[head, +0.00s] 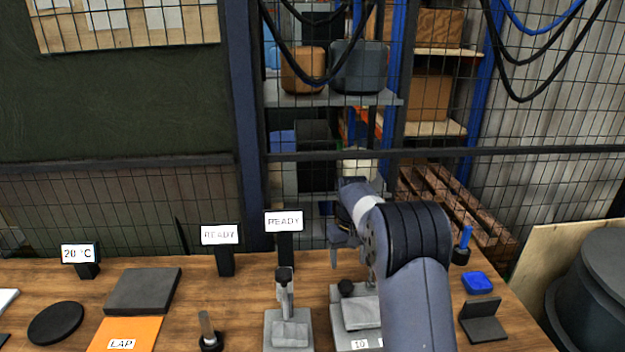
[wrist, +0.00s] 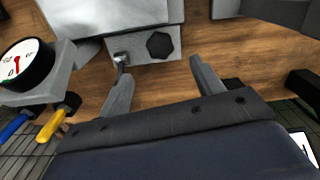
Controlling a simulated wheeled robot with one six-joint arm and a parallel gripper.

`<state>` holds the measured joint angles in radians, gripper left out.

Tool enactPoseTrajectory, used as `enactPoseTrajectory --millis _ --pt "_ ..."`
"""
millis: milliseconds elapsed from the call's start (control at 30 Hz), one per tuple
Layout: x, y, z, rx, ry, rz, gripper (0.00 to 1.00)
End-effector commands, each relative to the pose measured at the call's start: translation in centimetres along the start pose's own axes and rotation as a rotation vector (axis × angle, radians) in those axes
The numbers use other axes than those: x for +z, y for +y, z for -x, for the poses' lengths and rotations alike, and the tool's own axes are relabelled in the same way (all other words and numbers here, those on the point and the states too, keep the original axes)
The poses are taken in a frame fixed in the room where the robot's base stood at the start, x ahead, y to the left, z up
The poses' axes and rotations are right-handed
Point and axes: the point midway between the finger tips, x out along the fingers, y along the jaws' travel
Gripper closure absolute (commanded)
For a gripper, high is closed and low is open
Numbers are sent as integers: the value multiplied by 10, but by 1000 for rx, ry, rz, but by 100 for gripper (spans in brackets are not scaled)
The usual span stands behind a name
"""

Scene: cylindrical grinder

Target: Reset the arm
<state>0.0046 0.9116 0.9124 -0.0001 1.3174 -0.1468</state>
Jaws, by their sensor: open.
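My arm reaches over the wooden bench (head: 240,272) from the lower right of the head view. My gripper (head: 342,250) is above the back of the bench, to the right of a READY sign (head: 284,222). In the wrist view my gripper (wrist: 160,75) shows two spread fingers with nothing between them but bench surface and the edge of a grey fixture. The fixture has a black knob (wrist: 159,45) lying just beyond the fingertips. Part of the gripper is hidden by my own arm in the head view.
A grey stand (head: 289,330) and a fixture with a black knob (head: 346,288) are near my arm. A blue block (head: 477,283) sits to the right. A dial gauge (wrist: 24,66) is left of the fingers. A mesh fence (head: 330,156) stands behind the bench.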

Motion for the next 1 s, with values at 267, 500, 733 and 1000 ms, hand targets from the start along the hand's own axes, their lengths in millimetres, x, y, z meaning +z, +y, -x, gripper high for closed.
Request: enactPoseTrajectory --millis 267,500,733,1000 --pt "1 0 -53 -1 -5 0 37" --pt "1 0 -92 -1 -3 0 37" --pt "0 0 -91 0 -1 66 37" --pt "0 0 -92 0 0 73 37"
